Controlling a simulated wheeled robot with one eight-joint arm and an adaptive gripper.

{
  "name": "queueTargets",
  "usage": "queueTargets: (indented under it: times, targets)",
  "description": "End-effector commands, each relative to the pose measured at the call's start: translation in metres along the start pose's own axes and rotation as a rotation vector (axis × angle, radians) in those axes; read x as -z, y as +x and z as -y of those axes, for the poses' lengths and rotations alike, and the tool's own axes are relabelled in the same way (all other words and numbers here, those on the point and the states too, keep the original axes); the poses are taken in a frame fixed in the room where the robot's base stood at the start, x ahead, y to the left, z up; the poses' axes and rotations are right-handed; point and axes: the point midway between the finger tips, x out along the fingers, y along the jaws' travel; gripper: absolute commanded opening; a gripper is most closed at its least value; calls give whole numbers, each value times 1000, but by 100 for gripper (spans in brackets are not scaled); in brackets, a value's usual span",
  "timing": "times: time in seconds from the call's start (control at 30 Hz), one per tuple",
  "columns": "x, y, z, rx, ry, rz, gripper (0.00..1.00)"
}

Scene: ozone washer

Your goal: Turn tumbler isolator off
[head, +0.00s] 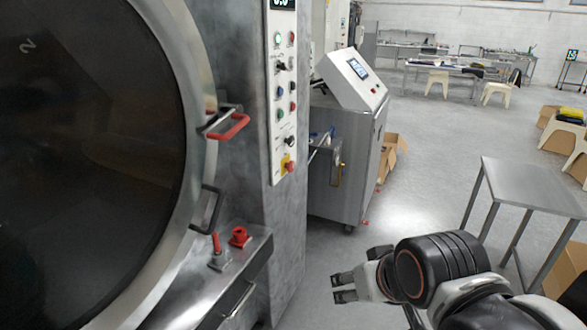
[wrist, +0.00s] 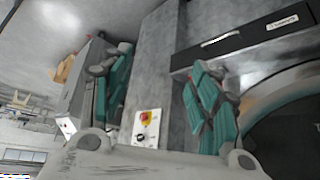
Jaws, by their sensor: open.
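A large tumbler washer with a round dark door (head: 90,150) fills the left of the head view. A red knob (head: 239,236) and a red-handled lever (head: 217,245) stand on the metal ledge below the door. A white control panel (head: 282,95) on the column carries several buttons, a black knob (head: 289,141) and a red-and-yellow switch (head: 287,163). No readable label shows which is the tumbler isolator. My gripper (head: 344,287) is open and empty, right of the washer and apart from it. In the wrist view its teal fingers (wrist: 162,95) are spread, with part of the panel (wrist: 146,127) between them.
A metal cabinet (head: 346,160) with a sloped display stands behind the column. A steel table (head: 530,186) is at the right, with cardboard boxes (head: 391,157) and stools farther back. The floor between washer and table is open.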

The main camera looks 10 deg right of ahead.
Motion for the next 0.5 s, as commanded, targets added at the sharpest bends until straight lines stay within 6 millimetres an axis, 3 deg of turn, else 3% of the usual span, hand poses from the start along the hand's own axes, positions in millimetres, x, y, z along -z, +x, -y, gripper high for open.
queueTargets:
  times: [0.17, 0.5]
  targets:
    - [38, 5, 12, 65, 158, 22, 56]
    - [143, 38, 41, 257, 614, 112, 56]
